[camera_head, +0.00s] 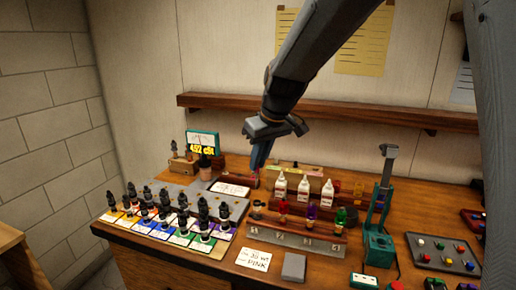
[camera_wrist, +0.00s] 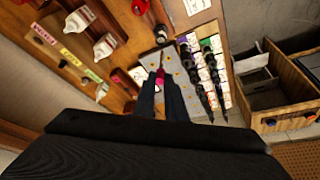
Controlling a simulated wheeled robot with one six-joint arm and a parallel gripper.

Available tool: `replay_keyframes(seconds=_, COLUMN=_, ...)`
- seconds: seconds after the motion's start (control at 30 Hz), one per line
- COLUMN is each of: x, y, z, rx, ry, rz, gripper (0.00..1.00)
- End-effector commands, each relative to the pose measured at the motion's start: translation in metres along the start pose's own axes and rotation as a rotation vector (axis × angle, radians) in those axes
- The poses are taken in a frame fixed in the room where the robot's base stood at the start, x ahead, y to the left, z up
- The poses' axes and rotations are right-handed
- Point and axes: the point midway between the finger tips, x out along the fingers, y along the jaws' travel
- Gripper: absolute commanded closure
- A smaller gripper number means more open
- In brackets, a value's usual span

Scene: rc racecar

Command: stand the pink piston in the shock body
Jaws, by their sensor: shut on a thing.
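My gripper (camera_head: 262,158) is shut on the small pink piston and holds it in the air above the back of the bench. In the wrist view the piston (camera_wrist: 159,76) shows between and just past the fingertips (camera_wrist: 160,92), with a thin tip.
Several dark shocks (camera_head: 163,205) stand on coloured cards at the front left. White bottles (camera_head: 304,187) stand behind red, purple and green pieces (camera_head: 312,212). A teal stand (camera_head: 379,240) rises at right. A meter (camera_head: 202,143) is at the back left. A handwritten card (camera_head: 254,258) reads PINK.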

Motion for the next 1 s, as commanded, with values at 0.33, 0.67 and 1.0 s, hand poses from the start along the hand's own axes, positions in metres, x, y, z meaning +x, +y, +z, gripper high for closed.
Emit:
replay_keyframes(seconds=0.33, x=0.0, y=0.004, z=0.001, rx=0.007, ry=0.0, rz=0.003, gripper=1.0)
replay_keyframes(seconds=0.67, x=0.007, y=0.004, z=0.006, rx=0.002, ry=-0.002, rz=0.002, gripper=1.0)
replay_keyframes(seconds=1.0, x=0.029, y=0.002, z=0.014, rx=-0.001, ry=-0.002, rz=0.001, gripper=1.0)
